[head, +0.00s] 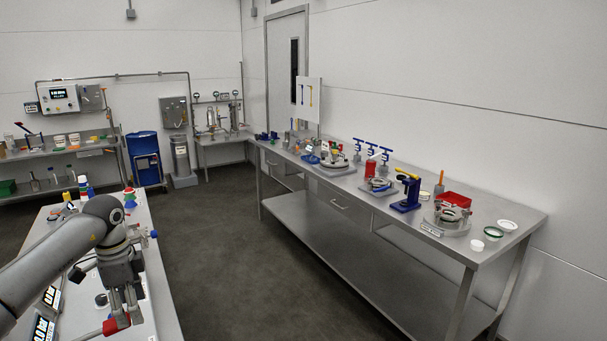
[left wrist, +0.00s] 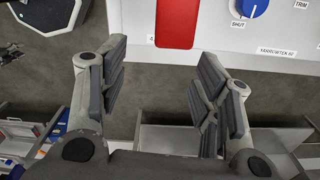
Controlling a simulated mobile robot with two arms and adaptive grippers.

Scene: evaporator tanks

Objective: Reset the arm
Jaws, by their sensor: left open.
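My left arm (head: 55,250) reaches in from the left in the head view, over the near left bench. My left gripper (head: 120,312) points down at the bench top, beside a red part (head: 110,327). In the left wrist view my left gripper (left wrist: 158,75) is open, with nothing between its fingers. A red block-like part (left wrist: 177,22) on a pale panel (left wrist: 130,15) shows beyond the fingertips. A blue knob (left wrist: 252,7) marked "SHUT" sits to its right. I cannot tell whether a finger touches the red part. My right gripper is not in view.
The near left bench (head: 155,270) carries small displays and a blue-tipped fitting. A long steel table (head: 335,185) with several fixtures stands along the right wall. A blue drum (head: 143,150) stands at the back. The grey floor between the benches (head: 220,250) is clear.

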